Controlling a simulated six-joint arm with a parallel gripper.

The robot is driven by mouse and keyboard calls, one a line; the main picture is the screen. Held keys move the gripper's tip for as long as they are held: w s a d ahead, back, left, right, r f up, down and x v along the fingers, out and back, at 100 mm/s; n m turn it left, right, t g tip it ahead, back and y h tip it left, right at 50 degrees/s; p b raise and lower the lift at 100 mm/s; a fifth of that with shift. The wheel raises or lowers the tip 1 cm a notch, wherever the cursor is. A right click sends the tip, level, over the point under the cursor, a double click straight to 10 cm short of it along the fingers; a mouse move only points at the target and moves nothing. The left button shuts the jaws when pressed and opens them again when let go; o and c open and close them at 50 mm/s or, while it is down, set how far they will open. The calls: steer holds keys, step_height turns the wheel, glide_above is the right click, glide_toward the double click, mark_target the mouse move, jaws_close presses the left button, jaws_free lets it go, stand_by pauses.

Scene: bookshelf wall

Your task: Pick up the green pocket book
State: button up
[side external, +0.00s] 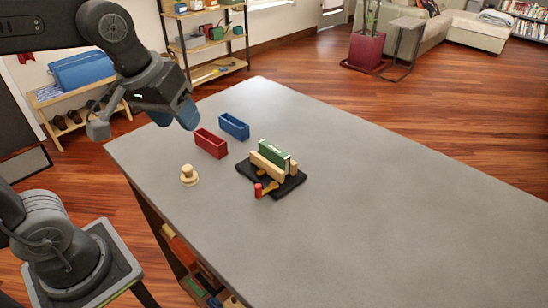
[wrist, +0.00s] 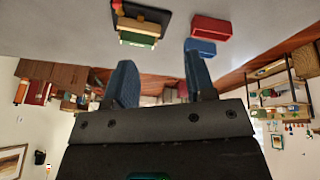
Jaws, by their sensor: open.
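The green pocket book (side external: 274,153) stands upright between the wooden bars of a small holder (side external: 268,165) on a black base (side external: 290,183), near the middle of the table's left part. In the wrist view the green book (wrist: 138,39) shows at the top, beside the wooden bars. My gripper (side external: 175,115) is high above the table's far left edge, left of the book and well apart from it. Its two blue fingers (wrist: 160,78) are apart with nothing between them. The lower part of the book is hidden by the holder.
A red open box (side external: 211,143) and a blue open box (side external: 234,126) stand left of the holder. A small wooden knob-like piece (side external: 189,175) stands nearer the table's left edge. A red-ended handle (side external: 259,190) sits at the holder's front. The table's right side is clear.

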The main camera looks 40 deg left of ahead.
steer(key=w+d+r+n+g, duration=0.1)
steer(key=w+n+g, duration=0.1)
steer(key=w+n, duration=0.6)
steer(key=n+g, duration=0.2)
steer(key=n, duration=0.3)
glide_above(273, 148)
steer(key=f, duration=1.1)
steer(key=shift+s+a+f, duration=0.15)
steer(key=shift+s+f, duration=0.15)
steer(key=shift+s, duration=0.05)
steer(key=shift+w+f, duration=0.2)
steer(key=shift+f, duration=1.15)
steer(key=shift+w+f, duration=0.15)
steer(key=shift+f, duration=1.15)
steer(key=shift+c, duration=0.4)
jaws_close()
